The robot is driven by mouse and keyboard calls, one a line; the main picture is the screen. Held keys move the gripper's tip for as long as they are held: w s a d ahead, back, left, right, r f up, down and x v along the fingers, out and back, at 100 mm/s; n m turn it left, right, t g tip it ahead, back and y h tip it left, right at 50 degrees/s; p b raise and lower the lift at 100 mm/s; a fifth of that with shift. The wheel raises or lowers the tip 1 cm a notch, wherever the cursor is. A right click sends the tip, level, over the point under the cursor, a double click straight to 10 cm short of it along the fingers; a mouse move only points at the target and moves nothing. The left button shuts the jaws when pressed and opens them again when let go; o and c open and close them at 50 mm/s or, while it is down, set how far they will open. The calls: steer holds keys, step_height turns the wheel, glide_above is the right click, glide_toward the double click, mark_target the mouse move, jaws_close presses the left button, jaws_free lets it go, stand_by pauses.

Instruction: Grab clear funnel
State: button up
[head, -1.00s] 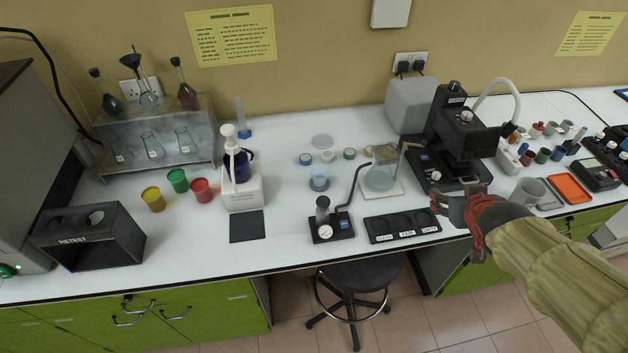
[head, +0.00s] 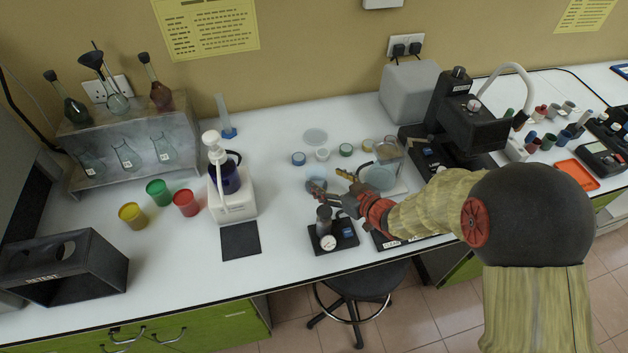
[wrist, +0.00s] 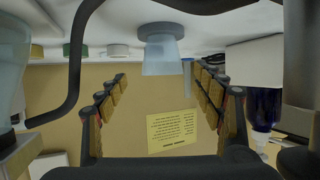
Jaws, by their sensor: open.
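The clear funnel (head: 314,185) is a small, pale-blue, see-through piece standing on the white bench. In the head view my gripper partly covers it. In the wrist view, which is upside down, the funnel (wrist: 163,55) shows between my fingers and beyond their tips, its wider grey-blue end on the bench and its narrower pale end pointing up. My gripper (head: 331,181) is open and empty, reaching low over the bench towards the funnel. It also shows in the wrist view (wrist: 162,82), with one finger on each side. I see no contact.
A black gauge stand (head: 332,237) with a bent black tube (wrist: 72,75) is close to my gripper. A glass beaker (head: 381,176) stands to the right. A white dispenser with a blue bottle (head: 229,180) stands to the left. Several small coloured lids (head: 322,154) lie behind.

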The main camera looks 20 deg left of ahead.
mark_target(312, 172)
steer(key=b+x, duration=0.1)
steer(key=x, duration=0.4)
steer(key=shift+a+f+b, duration=0.15)
steer(key=shift+a+b, duration=0.2)
steer(key=shift+w+a, duration=0.15)
steer(key=shift+a, duration=0.05)
steer(key=shift+c, duration=1.3)
steer(key=c, duration=0.9)
steer(key=shift+c, duration=0.2)
